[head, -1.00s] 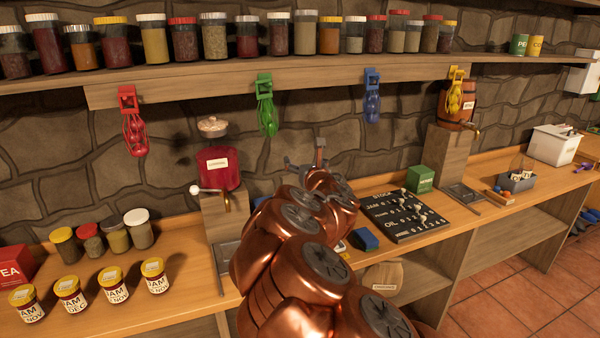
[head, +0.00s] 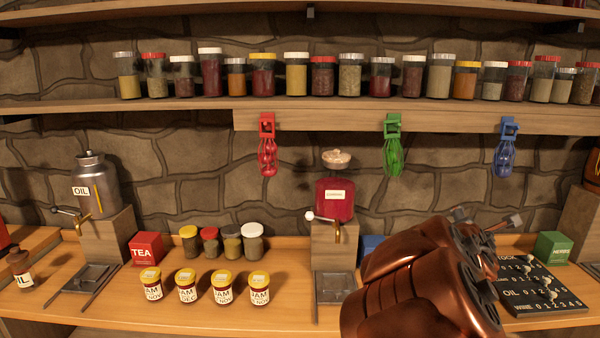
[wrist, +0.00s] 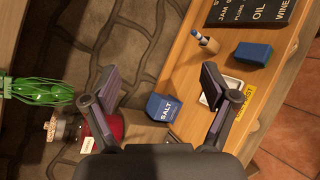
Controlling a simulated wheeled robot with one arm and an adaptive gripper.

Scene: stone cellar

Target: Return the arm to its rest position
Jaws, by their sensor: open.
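My copper arm (head: 415,285) rises from the bottom right of the head view, bent over the front of the worktop. My gripper (head: 490,222) shows small and partly hidden behind the arm links, in front of the stone wall. In the wrist view my gripper (wrist: 160,85) has its two dark fingers wide apart with nothing held between them. Beyond the fingers are a blue salt box (wrist: 165,107) and the worktop, apart from them.
A red-filled dispenser (head: 334,198) stands left of my arm, with several jam jars (head: 187,285) farther left. A dark stock board (head: 535,285) and green box (head: 552,247) lie to the right. Red (head: 267,145), green (head: 392,145) and blue (head: 506,147) holders hang from the shelf.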

